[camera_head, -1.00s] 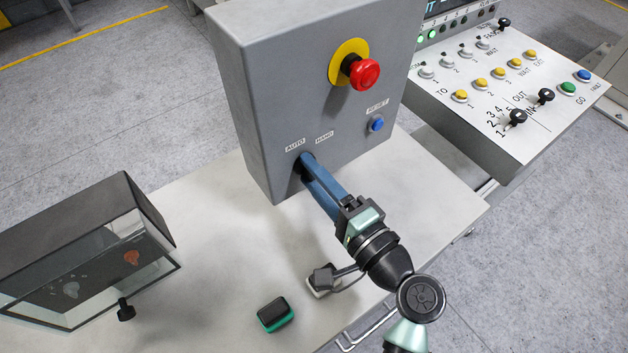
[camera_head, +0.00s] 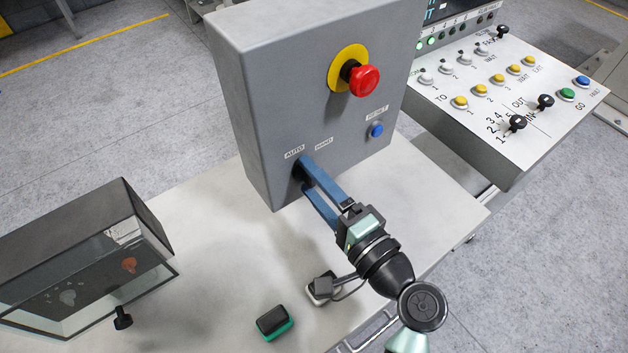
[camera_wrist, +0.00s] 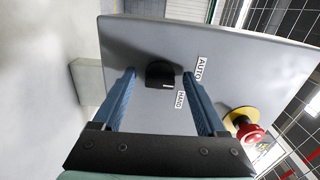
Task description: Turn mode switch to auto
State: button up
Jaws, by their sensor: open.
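The mode switch (camera_wrist: 160,75) is a black knob on the grey control box (camera_head: 300,60), seen between my fingers in the wrist view. A small white mark shows on the knob's lower edge. The AUTO label (camera_wrist: 201,69) and the HAND label (camera_wrist: 180,100) sit beside it; in the head view AUTO (camera_head: 294,152) is left of HAND (camera_head: 323,144). My gripper (camera_head: 302,172) has blue fingers, open, one on each side of the knob with gaps visible in the wrist view.
A red emergency button (camera_head: 364,80) on a yellow disc and a blue reset button (camera_head: 376,130) are on the same box face. A glass-fronted case (camera_head: 90,255) stands at left. A green-and-black block (camera_head: 273,322) lies on the pale table (camera_head: 225,240). A button console (camera_head: 520,85) is at right.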

jog(key=b+v, duration=0.2)
jog(key=v, duration=1.1)
